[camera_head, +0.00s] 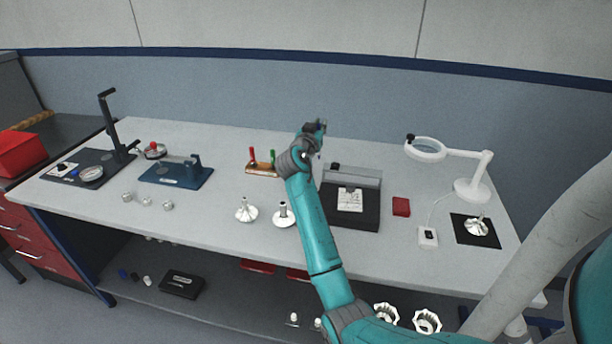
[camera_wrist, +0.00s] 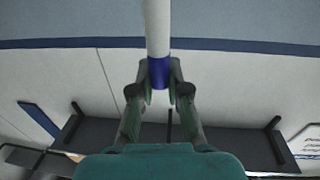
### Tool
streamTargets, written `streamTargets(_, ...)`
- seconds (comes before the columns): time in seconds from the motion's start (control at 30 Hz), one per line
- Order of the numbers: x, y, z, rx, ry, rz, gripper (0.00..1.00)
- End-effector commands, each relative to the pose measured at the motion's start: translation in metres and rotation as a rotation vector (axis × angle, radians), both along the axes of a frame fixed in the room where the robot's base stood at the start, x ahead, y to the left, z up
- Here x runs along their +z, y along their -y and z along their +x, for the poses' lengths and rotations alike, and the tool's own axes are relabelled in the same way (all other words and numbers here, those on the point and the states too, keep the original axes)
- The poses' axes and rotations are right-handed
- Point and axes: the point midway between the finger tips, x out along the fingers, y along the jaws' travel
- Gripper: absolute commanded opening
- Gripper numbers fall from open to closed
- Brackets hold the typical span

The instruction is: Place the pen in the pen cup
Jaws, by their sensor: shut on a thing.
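The pen (camera_wrist: 158,28), a white shaft with a blue band, is between the fingertips of my gripper (camera_wrist: 160,88) in the wrist view. The gripper is shut on it at the blue band. The pen runs up out of the top of that picture, so its far end is cut off. In the head view my gripper (camera_head: 318,127) is raised above the back of the bench, near its middle, and the arm hides part of the area below. I cannot make out a pen cup in either view.
The bench (camera_head: 225,150) holds a black and grey fixture (camera_head: 370,215) right of my arm, a red block (camera_head: 401,207), a magnifier lamp (camera_head: 470,180), metal housings (camera_head: 246,210), a blue fixture (camera_head: 175,172) and a small rack (camera_head: 262,168). Bare bench shows at the front left.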

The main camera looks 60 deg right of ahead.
Motion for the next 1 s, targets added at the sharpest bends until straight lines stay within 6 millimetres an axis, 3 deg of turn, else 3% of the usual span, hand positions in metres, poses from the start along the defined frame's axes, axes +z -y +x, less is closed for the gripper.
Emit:
streamTargets(0.1, 0.001, 0.01, 0.036, 0.056, 0.005, 0.004, 0.0)
streamTargets(0.3, 0.0, 0.016, 0.066, 0.106, 0.009, 0.01, 0.0)
streamTargets(0.63, -0.049, 0.017, 0.07, 0.114, 0.009, 0.013, 0.0)
streamTargets(1.0, -0.088, 0.017, 0.069, 0.112, 0.008, 0.012, 0.0)
